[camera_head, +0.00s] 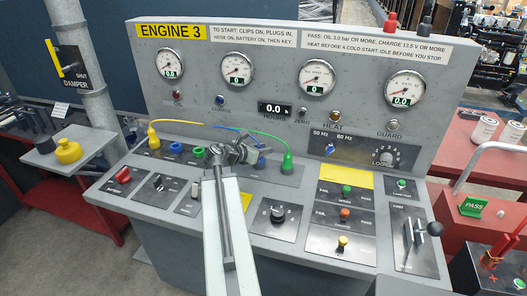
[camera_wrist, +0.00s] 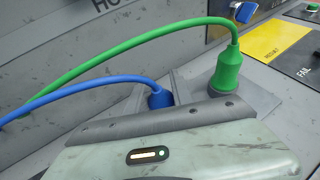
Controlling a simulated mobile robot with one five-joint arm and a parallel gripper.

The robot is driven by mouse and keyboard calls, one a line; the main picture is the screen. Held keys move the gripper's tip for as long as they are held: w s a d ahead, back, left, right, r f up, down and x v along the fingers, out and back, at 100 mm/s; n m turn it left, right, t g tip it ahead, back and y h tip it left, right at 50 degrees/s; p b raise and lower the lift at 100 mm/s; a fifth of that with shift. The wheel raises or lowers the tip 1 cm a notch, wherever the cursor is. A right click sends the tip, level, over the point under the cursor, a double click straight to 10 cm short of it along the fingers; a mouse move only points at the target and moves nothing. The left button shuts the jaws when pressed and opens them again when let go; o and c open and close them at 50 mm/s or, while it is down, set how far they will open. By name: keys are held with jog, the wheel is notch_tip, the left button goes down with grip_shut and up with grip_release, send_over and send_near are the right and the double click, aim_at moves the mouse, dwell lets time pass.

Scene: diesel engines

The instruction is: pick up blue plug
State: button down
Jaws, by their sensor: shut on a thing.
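The blue plug (camera_wrist: 160,98) shows in the wrist view with its cable running left. Its lower part is hidden behind my gripper's grey body. In the head view a blue part (camera_head: 261,162), which looks like the plug, is just right of my gripper (camera_head: 246,152), over the sloping panel of the engine console. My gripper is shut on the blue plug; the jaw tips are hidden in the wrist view. I cannot tell whether the plug is still seated.
A green plug (camera_head: 287,163) with its green cable stands close to the right; it also shows upright in the wrist view (camera_wrist: 228,72). A yellow plug (camera_head: 153,138) is further left, beside blue (camera_head: 176,148) and green (camera_head: 198,153) sockets. The gauge panel (camera_head: 200,115) rises behind.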

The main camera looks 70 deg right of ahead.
notch_tip(320, 180, up, 10)
jog(key=p, duration=1)
